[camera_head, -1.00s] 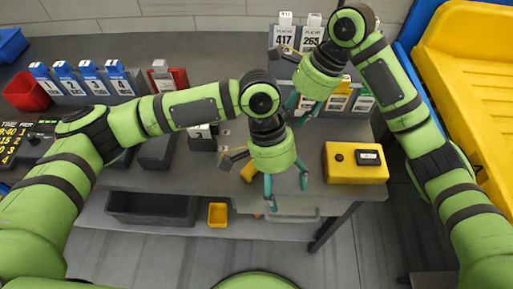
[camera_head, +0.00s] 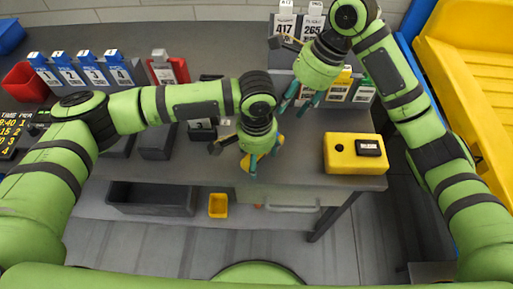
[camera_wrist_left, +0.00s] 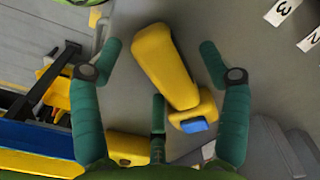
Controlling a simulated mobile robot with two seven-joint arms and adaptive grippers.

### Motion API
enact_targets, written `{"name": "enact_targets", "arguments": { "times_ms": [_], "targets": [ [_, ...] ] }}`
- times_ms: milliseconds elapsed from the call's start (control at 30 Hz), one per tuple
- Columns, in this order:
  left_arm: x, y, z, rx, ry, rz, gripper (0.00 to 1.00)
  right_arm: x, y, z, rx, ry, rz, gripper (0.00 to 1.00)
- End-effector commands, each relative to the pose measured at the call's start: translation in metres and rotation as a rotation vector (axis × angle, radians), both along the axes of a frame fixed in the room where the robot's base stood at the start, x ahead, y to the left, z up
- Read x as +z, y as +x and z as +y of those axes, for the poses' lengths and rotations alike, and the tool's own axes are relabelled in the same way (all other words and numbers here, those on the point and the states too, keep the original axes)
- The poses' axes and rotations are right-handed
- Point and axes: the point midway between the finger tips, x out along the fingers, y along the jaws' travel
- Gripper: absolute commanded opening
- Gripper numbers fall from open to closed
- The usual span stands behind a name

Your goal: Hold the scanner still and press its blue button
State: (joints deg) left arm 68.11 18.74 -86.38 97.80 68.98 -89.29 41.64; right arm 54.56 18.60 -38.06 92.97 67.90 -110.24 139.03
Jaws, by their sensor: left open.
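The yellow scanner (camera_wrist_left: 165,65) lies on the grey table, its long body between the spread fingers of my left gripper (camera_wrist_left: 160,50) in the left wrist view. Its blue button (camera_wrist_left: 194,126) is on the end nearer the palm. In the head view my left gripper (camera_head: 263,165) hides most of the scanner (camera_head: 246,163); only yellow parts show around the fingers. My left gripper is open, and I cannot tell whether any finger touches the scanner. My right gripper (camera_head: 303,99) has its fingers apart above the back of the table, with nothing seen between them.
A yellow box with a black button (camera_head: 355,168) sits at the table's right end. Numbered blue-topped holders (camera_head: 80,75) and a red bin (camera_head: 25,80) stand at the back left. Label racks (camera_head: 285,28) stand behind my right gripper. A dark tray (camera_head: 150,198) and small yellow bin (camera_head: 218,205) are below the front edge.

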Motion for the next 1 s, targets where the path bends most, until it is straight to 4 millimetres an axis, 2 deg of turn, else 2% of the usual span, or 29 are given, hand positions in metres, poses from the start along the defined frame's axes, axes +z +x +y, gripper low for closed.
{"name": "enact_targets", "arguments": {
  "times_ms": [233,267,300,367,400,433,500,533,600,633,1000],
  "targets": [
    [-0.0013,-0.0002,-0.0002,-0.001,0.0,0.0,0.76,0.0,0.0,0.0,0.0,0.0,0.0,0.39],
    [-0.0013,-0.0002,-0.0002,-0.001,0.0,0.0,0.68,0.0,0.0,0.0,0.0,0.0,0.0,0.39],
    [-0.0012,-0.0002,-0.0002,-0.001,0.0,0.0,0.52,0.0,0.0,0.0,0.0,0.0,0.0,0.39],
    [-0.0011,-0.0002,-0.0003,-0.001,-0.001,0.001,0.28,0.0,0.0,0.0,0.0,0.0,0.0,0.39],
    [-0.0011,-0.0002,-0.0003,-0.001,0.0,0.0,0.12,0.0,0.0,0.0,0.0,0.0,0.0,0.39],
    [-0.0011,-0.0003,-0.0002,-0.001,0.0,0.0,0.06,0.0,0.0,0.0,0.0,0.0,0.0,0.39],
    [-0.0012,-0.0003,-0.0002,-0.001,0.0,0.0,0.05,0.0,0.0,0.0,0.0,0.0,0.0,0.39],
    [-0.0012,-0.0003,-0.0002,-0.001,0.0,0.0,0.05,0.0,0.0,0.0,0.0,0.0,0.0,0.31],
    [-0.0012,-0.0003,-0.0001,-0.001,0.0,0.001,0.05,0.0,0.0,0.0,0.0,0.0,0.0,0.03],
    [-0.0012,-0.0003,-0.0001,-0.001,0.0,0.001,0.05,0.0,0.0,0.0,0.0,0.0,0.0,0.0],
    [-0.0012,-0.0005,0.0,-0.001,0.0,0.001,0.05,0.0,0.0,0.0,0.0,0.0,0.0,0.0]
  ]
}}
